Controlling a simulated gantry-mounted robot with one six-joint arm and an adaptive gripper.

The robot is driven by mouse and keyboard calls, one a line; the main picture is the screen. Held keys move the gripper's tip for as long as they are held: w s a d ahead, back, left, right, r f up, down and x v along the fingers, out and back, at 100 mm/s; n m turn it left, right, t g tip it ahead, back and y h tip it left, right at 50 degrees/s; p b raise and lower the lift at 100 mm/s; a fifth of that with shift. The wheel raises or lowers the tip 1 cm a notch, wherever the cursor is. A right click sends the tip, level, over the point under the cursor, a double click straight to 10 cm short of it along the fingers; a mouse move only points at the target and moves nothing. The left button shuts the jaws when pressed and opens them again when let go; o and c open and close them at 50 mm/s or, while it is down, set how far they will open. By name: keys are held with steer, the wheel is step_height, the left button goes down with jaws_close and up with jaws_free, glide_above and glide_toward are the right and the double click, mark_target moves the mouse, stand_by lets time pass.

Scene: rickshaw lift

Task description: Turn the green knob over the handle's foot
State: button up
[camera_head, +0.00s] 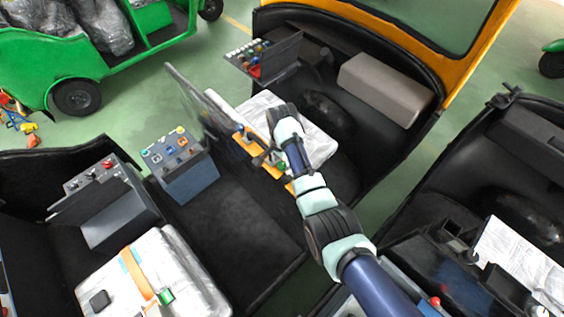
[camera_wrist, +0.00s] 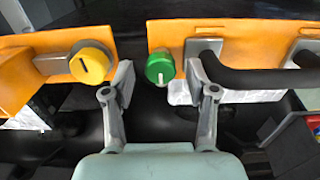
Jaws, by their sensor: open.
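The green knob (camera_wrist: 160,67) is a round dial with a pale line mark, on an orange plate (camera_wrist: 165,33) in the wrist view. It sits just left of the grey foot (camera_wrist: 204,48) of a black bar handle (camera_wrist: 262,79). My gripper (camera_wrist: 161,74) is open, with one finger on each side of the green knob. The right finger is close to the handle's foot; I cannot tell whether they touch. In the head view my gripper (camera_head: 267,158) is at the orange bar (camera_head: 272,171), with a bit of green (camera_head: 281,167) beside it.
A yellow knob (camera_wrist: 93,61) with a dark mark sits left of my left finger on another orange plate. A blue-grey control box (camera_head: 185,165) stands left of the bar in the head view. A grey cushion (camera_head: 385,88) lies behind.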

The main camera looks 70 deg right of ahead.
steer(key=shift+f, duration=0.1)
steer(key=shift+c, duration=0.2)
jaws_close()
steer(key=n+p, duration=0.2)
steer(key=n, duration=0.1)
steer(key=shift+n, duration=0.4)
steer(key=n+p, duration=0.1)
steer(key=n, duration=0.4)
steer(key=n+p, duration=0.1)
steer(key=n, duration=0.4)
steer(key=shift+w, duration=0.1)
steer(key=shift+n+p, duration=0.35)
steer(key=shift+n, duration=1.75)
